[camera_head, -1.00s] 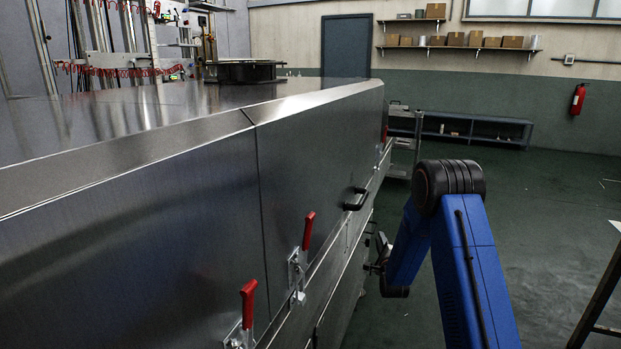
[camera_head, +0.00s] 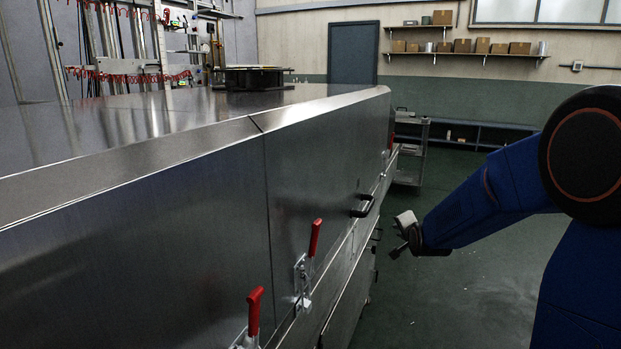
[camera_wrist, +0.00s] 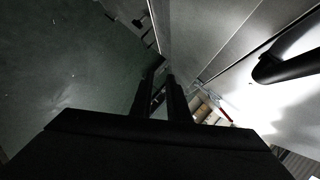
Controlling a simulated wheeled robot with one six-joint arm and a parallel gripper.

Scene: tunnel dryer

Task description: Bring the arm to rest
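My gripper (camera_head: 396,251) is at the end of my blue arm, to the right of the dryer's long side, low and over the floor in the head view. It looks apart from the dryer panels. In the wrist view, the two dark fingers of my gripper (camera_wrist: 160,82) show a narrow gap with nothing held between them. My arm is bent, with its large dark joint near the right edge of the head view.
The steel tunnel dryer (camera_head: 180,220) fills the left, with red clamp levers (camera_head: 315,238) and a black handle (camera_head: 363,206) on its side. A trolley (camera_head: 411,150) stands beyond it. Shelves with boxes hang on the back wall. Green floor (camera_head: 440,300) lies open to the right.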

